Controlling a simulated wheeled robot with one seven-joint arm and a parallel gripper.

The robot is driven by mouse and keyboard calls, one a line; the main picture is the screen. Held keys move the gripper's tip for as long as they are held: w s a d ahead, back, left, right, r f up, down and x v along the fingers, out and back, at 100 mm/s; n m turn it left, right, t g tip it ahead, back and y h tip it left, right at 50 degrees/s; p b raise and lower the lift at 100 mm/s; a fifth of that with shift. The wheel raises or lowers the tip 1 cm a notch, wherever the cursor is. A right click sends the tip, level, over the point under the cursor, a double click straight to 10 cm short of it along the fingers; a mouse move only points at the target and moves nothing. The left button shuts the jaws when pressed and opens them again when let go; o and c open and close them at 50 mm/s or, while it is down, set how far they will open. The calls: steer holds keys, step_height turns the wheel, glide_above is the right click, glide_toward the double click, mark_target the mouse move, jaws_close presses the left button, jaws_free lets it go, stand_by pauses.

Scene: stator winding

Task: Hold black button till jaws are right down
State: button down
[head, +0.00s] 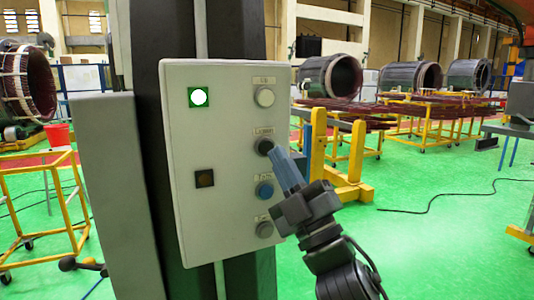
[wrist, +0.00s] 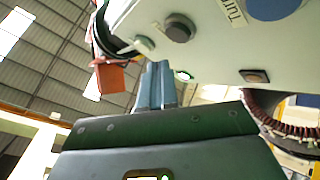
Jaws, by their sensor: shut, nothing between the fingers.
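The black button (head: 265,147) is second from the top in the right column of a pale grey control panel (head: 220,222). It also shows in the wrist view (wrist: 179,28). My gripper (head: 277,153) is shut and empty, its blue fingers pointing at the black button from the lower right. The fingertips overlap the button's edge in the head view. In the wrist view the fingertips (wrist: 158,65) appear just below the button, and I cannot tell whether they touch it or whether it is pressed. The machine's jaws are not identifiable in either view.
The panel also has a white button (head: 264,97), a blue button (head: 264,190) and a grey button (head: 265,229). A green-framed lamp (head: 199,97) is lit; a brown square lamp (head: 205,178) looks unlit. Yellow stands (head: 350,165) are behind my gripper.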

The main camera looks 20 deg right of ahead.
steer(key=shift+w, duration=0.85)
stand_by(1.5)
steer(key=shift+w, duration=0.4)
steer(key=shift+w+b, duration=0.3)
steer(key=shift+w, duration=0.05)
stand_by(2.1)
steer(key=shift+s, duration=0.15)
stand_by(2.0)
steer(key=shift+s+p, duration=0.35)
steer(key=shift+s, duration=0.3)
